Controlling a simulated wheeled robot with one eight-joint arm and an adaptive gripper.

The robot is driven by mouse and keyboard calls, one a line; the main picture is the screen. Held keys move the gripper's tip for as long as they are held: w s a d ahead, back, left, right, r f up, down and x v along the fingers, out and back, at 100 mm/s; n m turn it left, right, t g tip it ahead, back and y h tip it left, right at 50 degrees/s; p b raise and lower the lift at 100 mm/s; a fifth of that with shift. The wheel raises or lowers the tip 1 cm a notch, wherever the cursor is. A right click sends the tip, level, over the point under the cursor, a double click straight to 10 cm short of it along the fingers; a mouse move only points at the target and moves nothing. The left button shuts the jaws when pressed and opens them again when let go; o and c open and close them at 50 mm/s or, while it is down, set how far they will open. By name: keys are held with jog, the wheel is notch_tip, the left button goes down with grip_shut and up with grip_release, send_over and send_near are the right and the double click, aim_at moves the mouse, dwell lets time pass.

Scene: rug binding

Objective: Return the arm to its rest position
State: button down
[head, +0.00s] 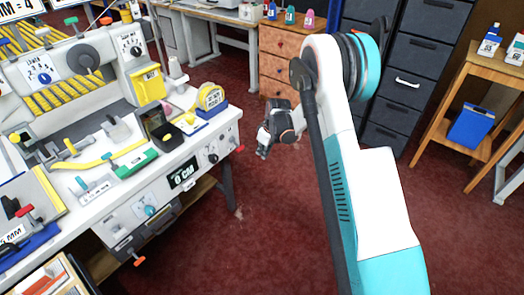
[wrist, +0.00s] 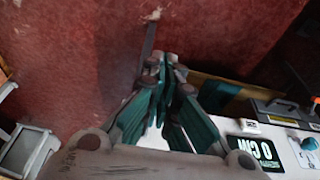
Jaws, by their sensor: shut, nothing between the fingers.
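My gripper (head: 262,152) hangs over the red floor, just right of the workbench's right end in the head view. My white and teal arm fills the right middle of that view. In the wrist view my gripper (wrist: 165,62) has its fingers together with nothing between them. The gripper is small and partly turned away in the head view.
The workbench (head: 190,160) on the left carries a yellow tape roll (head: 211,97), a green tool (head: 135,163) and other tools. Behind stand a wooden drawer unit (head: 278,62), dark cabinets (head: 412,65) and a wooden stand (head: 462,95). The floor (head: 270,240) beside the bench is clear.

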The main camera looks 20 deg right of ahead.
jog(key=s+r+m+t, duration=0.1)
jog(key=s+r, duration=0.4)
jog(key=r, duration=0.4)
jog(key=s+a+r+m+h, duration=0.1)
jog(key=s+r, duration=0.4)
jog(key=r, duration=0.4)
jog(key=s+r+m+t, duration=0.1)
jog(key=s+r, duration=0.4)
jog(key=r, duration=0.4)
jog(key=s+r+m+t, duration=0.1)
jog(key=s+r+m, duration=0.1)
jog(key=s, duration=1)
jog(key=s+r+m+t, duration=0.1)
jog(key=s+r+m, duration=0.1)
jog(key=s, duration=1)
jog(key=shift+s+a+r+t+h, duration=0.15)
jog(key=shift+a+r+t+h, duration=0.1)
jog(key=shift+a+t+h, duration=0.2)
